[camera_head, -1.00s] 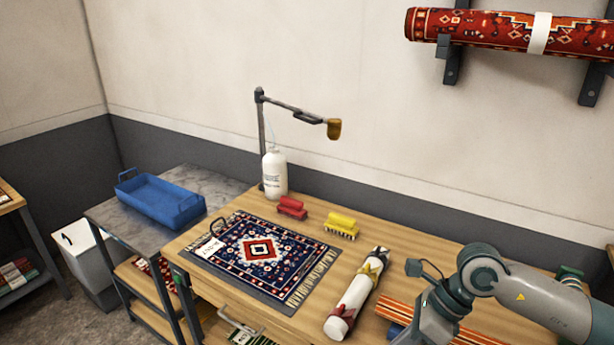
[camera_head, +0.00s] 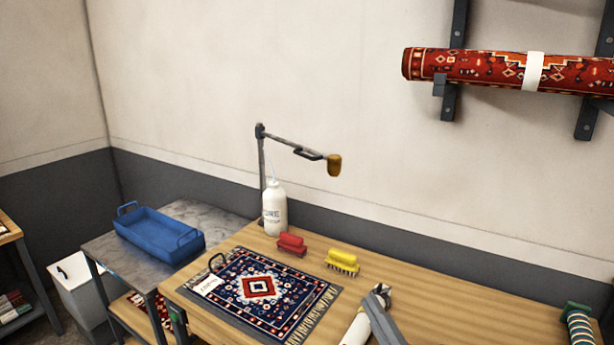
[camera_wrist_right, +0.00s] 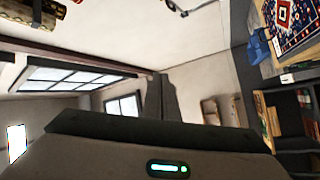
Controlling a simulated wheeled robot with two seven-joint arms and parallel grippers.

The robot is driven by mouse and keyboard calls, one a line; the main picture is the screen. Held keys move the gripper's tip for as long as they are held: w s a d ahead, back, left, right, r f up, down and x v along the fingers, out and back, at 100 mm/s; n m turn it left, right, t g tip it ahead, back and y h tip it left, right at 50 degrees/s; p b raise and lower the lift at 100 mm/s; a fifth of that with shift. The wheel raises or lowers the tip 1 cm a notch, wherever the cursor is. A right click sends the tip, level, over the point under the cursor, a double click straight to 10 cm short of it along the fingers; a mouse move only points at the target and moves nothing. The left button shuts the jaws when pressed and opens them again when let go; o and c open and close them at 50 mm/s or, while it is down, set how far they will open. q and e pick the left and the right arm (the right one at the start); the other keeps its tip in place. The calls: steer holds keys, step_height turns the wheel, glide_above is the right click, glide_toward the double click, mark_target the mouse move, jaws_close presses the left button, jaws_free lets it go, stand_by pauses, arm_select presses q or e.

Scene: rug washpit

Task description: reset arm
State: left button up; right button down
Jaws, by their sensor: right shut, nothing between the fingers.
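My right gripper (camera_head: 379,293) shows at the lower middle of the head view, shut and empty. It is in front of the white wrapped roll (camera_head: 355,332), hiding much of it; whether they touch I cannot tell. In the right wrist view the dark shut fingers (camera_wrist_right: 160,97) point out into the room, with no object between them. My left gripper is not in view.
The wooden table (camera_head: 460,307) holds a patterned rug (camera_head: 285,305), red brush (camera_head: 291,244), yellow brush (camera_head: 342,262), white bottle (camera_head: 274,210) and jointed lamp (camera_head: 290,147). A blue tray (camera_head: 160,235) stands on a side table. A rolled rug (camera_head: 480,68) hangs on wall brackets.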

steer(key=s+d+f+m+g+h, duration=0.3)
steer(key=f+m, duration=0.1)
steer(key=f, duration=0.4)
steer(key=s+d+f+m+g+h, duration=0.2)
steer(key=d+f+m+h, duration=0.15)
steer(key=f, duration=0.35)
steer(key=s+d+f+m+g+h, duration=0.3)
steer(key=d+f, duration=0.1)
steer(key=f, duration=0.4)
steer(key=s+f+m+g+y, duration=0.15)
steer(key=s+f+g, duration=0.35)
steer(key=s, duration=0.5)
steer(key=s+f+m+g, duration=0.2)
steer(key=s+f+g, duration=0.2)
steer(key=s+f, duration=0.5)
step_height(320, 180, down, 31)
steer(key=s+g+b, duration=0.1)
steer(key=s+b, duration=0.2)
steer(key=b, duration=0.2)
steer(key=s+d+f+b, duration=0.1)
steer(key=s+f+b, duration=0.1)
steer(key=s+f, duration=0.6)
steer(key=s+d+f+g+b, duration=0.1)
steer(key=s+d+f+b, duration=0.1)
steer(key=s+f, duration=0.7)
step_height(320, 180, down, 5)
steer(key=shift+s+r+n+h, duration=0.1)
steer(key=shift+s+n+h, duration=0.2)
